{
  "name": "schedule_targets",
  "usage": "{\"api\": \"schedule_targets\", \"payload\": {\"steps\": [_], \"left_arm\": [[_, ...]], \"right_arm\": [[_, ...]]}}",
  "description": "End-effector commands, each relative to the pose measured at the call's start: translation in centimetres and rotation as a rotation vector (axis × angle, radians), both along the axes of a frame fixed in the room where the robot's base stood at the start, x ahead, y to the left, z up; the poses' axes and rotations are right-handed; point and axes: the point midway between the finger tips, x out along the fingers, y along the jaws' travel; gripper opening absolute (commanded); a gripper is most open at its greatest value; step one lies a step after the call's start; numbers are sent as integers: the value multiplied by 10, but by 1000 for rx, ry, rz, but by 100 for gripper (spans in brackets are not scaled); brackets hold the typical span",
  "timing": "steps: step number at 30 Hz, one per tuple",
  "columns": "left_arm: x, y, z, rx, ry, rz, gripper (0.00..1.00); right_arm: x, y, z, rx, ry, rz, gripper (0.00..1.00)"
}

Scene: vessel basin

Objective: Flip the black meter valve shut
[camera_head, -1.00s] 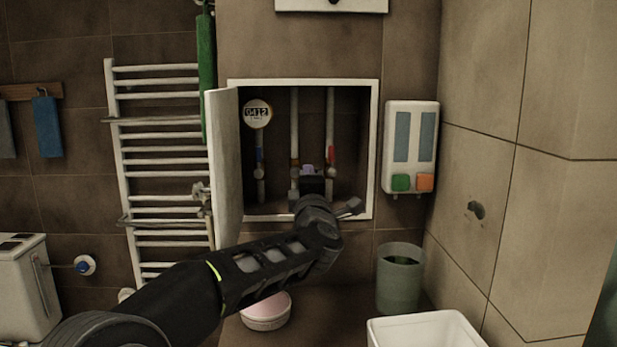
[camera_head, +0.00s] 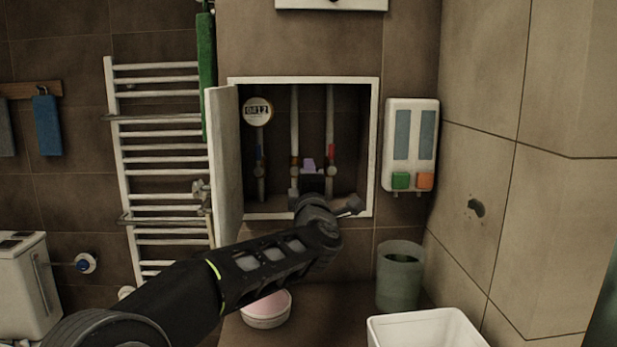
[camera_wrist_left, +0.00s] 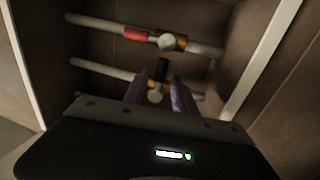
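The black meter valve's lever (camera_wrist_left: 162,68) shows in the left wrist view as a short dark handle by the middle pipe, beyond a pale round fitting (camera_wrist_left: 155,97). In that view my left gripper (camera_wrist_left: 160,78) is open, its two purple fingers apart on either side of the lever's line. I cannot tell whether they touch it. In the head view my left gripper (camera_head: 309,166) is inside the wall cabinet, in front of the middle pipe (camera_head: 294,125), and the black lever cannot be made out there. My right gripper is not in view.
The cabinet frame (camera_head: 373,150) surrounds the opening, with its door (camera_head: 227,165) swung open at left. A dispenser (camera_head: 410,145) hangs at right.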

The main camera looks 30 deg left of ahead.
Motion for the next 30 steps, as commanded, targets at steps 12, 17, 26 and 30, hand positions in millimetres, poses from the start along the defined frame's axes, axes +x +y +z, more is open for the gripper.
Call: {"api": "schedule_targets", "payload": {"steps": [12,17,26,30], "left_arm": [[-37,-29,-9,0,-1,-3,33],[-55,-42,-14,0,0,-2,33],[-61,-47,-16,0,0,0,33],[-61,-46,-16,0,0,0,33]], "right_arm": [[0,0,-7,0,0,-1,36],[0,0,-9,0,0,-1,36],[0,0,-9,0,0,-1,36],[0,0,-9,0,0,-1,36]]}}
